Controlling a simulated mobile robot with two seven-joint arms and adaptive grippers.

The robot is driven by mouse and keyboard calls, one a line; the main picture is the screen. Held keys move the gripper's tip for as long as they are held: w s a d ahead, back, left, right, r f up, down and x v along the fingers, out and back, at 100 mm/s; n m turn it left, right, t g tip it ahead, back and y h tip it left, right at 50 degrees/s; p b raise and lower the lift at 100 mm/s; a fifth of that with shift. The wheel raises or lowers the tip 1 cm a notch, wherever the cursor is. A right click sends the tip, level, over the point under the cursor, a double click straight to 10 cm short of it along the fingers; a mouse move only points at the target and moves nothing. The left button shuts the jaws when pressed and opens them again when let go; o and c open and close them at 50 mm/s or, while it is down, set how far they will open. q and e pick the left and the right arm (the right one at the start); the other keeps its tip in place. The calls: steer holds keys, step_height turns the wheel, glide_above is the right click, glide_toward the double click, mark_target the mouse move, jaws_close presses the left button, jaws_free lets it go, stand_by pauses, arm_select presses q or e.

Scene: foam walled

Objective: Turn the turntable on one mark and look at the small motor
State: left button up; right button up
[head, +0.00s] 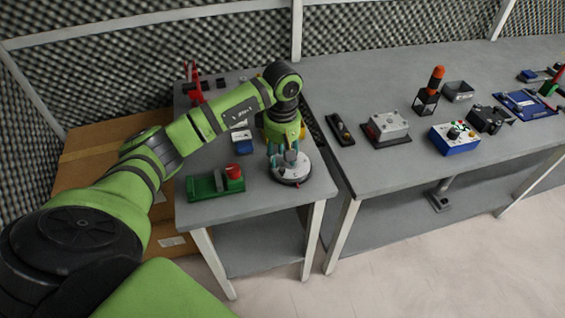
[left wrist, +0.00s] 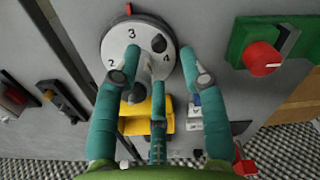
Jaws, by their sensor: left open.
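The turntable (head: 291,176) is a pale round disc on a dark base at the front of the left table. My right gripper is out of view.
A green box (head: 203,188) with a red knob stands left of the turntable. A yellow block (left wrist: 153,122) and a blue-and-white item (head: 241,143) are close behind. The right table (head: 390,185) holds several devices. A gap separates the tables.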

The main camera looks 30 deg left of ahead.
mark_target(282, 169)
arm_select(q)
steer(key=shift+f+p, duration=0.45)
steer(key=shift+f, duration=1.7)
jaws_close()
